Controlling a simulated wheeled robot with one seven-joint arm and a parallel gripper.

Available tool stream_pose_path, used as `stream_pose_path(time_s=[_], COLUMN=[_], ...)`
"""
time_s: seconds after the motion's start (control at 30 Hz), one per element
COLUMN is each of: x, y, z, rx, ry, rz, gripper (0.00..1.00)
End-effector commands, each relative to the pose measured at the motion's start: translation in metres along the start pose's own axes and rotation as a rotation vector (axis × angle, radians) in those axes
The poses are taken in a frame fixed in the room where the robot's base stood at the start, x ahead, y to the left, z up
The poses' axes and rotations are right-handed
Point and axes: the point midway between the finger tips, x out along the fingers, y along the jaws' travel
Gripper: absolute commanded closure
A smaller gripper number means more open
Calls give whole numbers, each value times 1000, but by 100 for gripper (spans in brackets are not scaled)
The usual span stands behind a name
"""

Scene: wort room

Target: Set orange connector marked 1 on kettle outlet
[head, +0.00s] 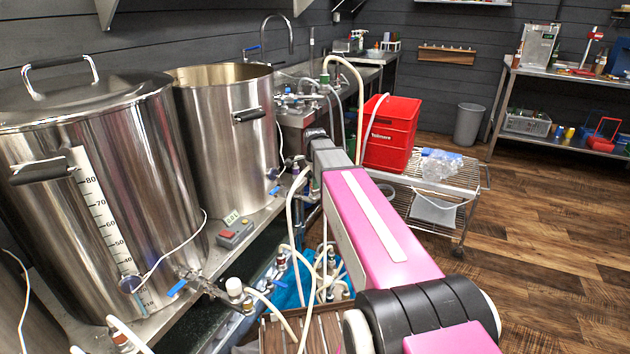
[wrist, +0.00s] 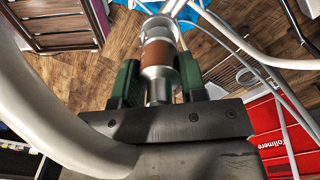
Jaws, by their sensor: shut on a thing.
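In the wrist view my gripper (wrist: 157,82) has its green fingers closed around a silver connector with an orange-brown band (wrist: 157,52). A number on it cannot be read. In the head view the gripper and held connector cannot be made out clearly beyond my pink arm. The large steel kettle (head: 150,170) at the left has a low outlet valve with a blue handle (head: 178,287). The second steel kettle (head: 215,135) also has a blue-handled fitting (head: 275,190) low on its right side. My arm reaches past the second kettle toward the sink.
A red crate (head: 392,135) stands on a wire trolley (head: 470,180) right of my arm; it also shows in the wrist view (wrist: 280,140). White hoses (head: 290,205) loop beside the kettles, and one passes close to my gripper (wrist: 50,110). Wood floor at right is open.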

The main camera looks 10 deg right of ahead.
Motion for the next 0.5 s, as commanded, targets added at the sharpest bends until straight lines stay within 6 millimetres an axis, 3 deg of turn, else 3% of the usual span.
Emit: stream_pose_path(time_s=[0.5], x=[9], y=[0], z=[0], rx=[0], ry=[0], rz=[0], gripper=[89])
